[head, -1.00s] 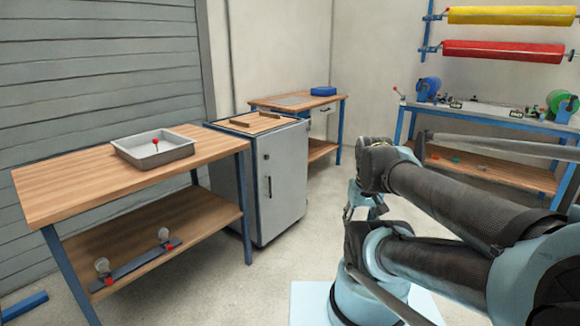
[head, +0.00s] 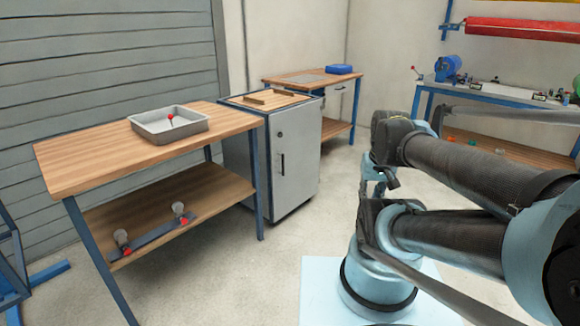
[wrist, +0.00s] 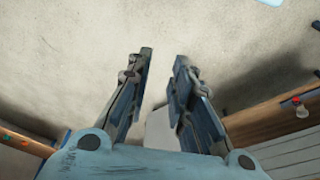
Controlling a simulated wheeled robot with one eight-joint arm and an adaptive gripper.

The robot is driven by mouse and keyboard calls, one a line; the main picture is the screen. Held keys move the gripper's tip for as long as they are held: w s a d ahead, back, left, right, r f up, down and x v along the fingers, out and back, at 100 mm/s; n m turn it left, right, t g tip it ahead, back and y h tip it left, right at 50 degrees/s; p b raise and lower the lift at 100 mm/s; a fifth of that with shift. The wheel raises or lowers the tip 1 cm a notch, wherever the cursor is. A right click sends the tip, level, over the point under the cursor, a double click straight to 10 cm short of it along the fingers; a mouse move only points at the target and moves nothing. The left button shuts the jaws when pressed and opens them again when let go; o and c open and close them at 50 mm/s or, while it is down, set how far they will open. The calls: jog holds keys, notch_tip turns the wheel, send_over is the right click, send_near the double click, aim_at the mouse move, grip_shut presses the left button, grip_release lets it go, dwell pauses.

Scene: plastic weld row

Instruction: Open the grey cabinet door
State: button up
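The grey cabinet (head: 245,172) stands between the two wooden benches in the head view. Its door (head: 296,160) faces right and looks shut, with a dark vertical handle (head: 282,164) near its left edge and a small round lock above. My gripper (wrist: 163,60) shows in the wrist view with its two blue-grey fingers apart and nothing between them. In the head view my arm is folded at the right, well apart from the cabinet, and the fingertips cannot be made out there.
A workbench (head: 85,163) with a grey tray (head: 168,124) stands left of the cabinet. A farther bench (head: 290,78) holds a blue box (head: 339,69). A blue metal frame (head: 12,262) is at the far left. The floor before the cabinet is clear.

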jog(key=w+a+r+m+t+y, duration=0.1)
jog(key=w+a+m+y, duration=0.3)
jog(key=w, duration=1)
jog(key=w+a+r+m+y, duration=0.15)
jog(key=w+a+m, duration=0.35)
jog(key=w, duration=0.9)
jog(key=w+a+r+m+t+y, duration=0.1)
jog(key=w+a+m+y, duration=0.3)
jog(key=w, duration=0.9)
jog(key=w+a+f+m+y, duration=0.1)
jog(key=w+a+f+y, duration=0.15)
jog(key=w+f, duration=0.45)
jog(key=m+t+y, duration=0.4)
jog(key=m, duration=0.5)
send_near(283, 160)
jog(key=x, duration=1)
jog(key=shift+w+a+f, duration=0.1)
jog(key=shift+w+f, duration=0.05)
jog(key=shift+w, duration=0.25)
